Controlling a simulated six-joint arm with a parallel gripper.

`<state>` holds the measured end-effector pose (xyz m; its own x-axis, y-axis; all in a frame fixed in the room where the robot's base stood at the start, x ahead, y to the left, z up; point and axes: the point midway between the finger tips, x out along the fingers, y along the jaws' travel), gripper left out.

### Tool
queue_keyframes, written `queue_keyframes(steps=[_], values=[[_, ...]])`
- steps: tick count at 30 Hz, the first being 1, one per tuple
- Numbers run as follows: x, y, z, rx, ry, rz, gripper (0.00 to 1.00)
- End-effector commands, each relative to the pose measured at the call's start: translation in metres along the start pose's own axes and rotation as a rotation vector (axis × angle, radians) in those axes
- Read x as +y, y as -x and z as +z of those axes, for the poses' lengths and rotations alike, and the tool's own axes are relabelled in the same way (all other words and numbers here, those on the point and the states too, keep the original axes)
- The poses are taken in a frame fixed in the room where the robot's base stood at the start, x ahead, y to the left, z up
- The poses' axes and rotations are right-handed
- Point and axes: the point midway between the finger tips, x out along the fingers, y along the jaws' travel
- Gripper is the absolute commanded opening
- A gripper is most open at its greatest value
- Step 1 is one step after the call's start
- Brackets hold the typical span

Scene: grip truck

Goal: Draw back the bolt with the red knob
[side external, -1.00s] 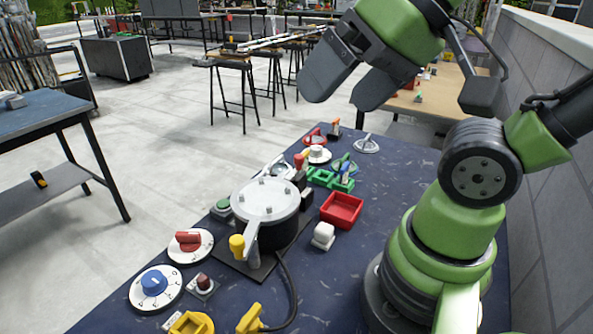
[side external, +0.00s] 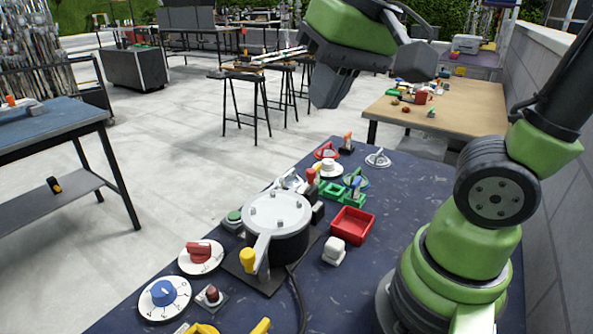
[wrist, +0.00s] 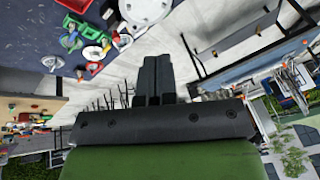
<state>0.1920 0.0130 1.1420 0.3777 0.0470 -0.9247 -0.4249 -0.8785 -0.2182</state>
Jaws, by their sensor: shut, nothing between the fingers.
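A small red knob (side external: 311,176) stands upright just behind the pot, beside a pale metal fitting (side external: 289,181). It looks like the bolt's knob, but the bolt itself is too small and partly hidden to make out. A red spot beside the pot in the wrist view (wrist: 116,39) is probably the same knob. My gripper (side external: 329,100) is high above the far end of the dark blue table, well apart from the knob. Its fingers are together and empty, and they also show in the wrist view (wrist: 157,62).
A lidded pot (side external: 275,212) with a yellow-tipped handle stands near the knob. Around it are a red tray (side external: 345,233), green frames (side external: 331,190), a white block (side external: 335,251), a red dial (side external: 200,252) and a blue dial (side external: 164,293).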

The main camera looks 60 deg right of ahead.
Motion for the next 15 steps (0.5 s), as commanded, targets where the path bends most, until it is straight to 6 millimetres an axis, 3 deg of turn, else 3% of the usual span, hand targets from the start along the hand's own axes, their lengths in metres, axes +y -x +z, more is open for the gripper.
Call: queue_keyframes(steps=[8,15], values=[[-0.009,-0.04,-0.051,-0.096,-0.126,0.265,0.0],[-0.013,-0.089,-0.086,-0.095,-0.241,0.507,0.0]])
